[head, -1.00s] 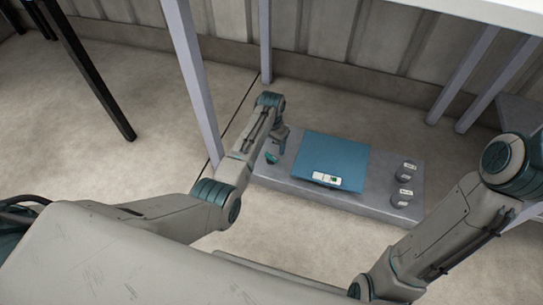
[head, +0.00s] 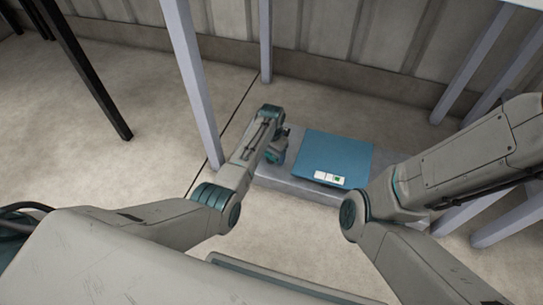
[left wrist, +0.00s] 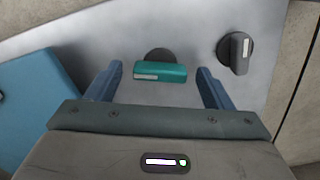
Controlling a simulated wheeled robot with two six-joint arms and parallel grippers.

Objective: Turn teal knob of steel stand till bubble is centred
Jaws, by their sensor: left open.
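The teal knob (left wrist: 160,72) has a white label and sits on the steel stand (left wrist: 110,45). In the left wrist view it lies between the spread blue fingers of my left gripper (left wrist: 160,78), with a gap on each side. Whether the fingertips reach down around it I cannot tell. In the head view my left gripper (head: 275,156) is over the stand's left end (head: 280,184) and largely hides the knob. A small white panel with a green patch (head: 331,178) is on the blue plate's front edge; the bubble is too small to read. My right gripper is out of view.
A dark knob (left wrist: 236,52) with a pale label stands on the stand beside the teal one. The blue plate (head: 335,153) covers the stand's middle. My right arm hides the stand's right end. A grey post (head: 192,85) rises left of my left forearm.

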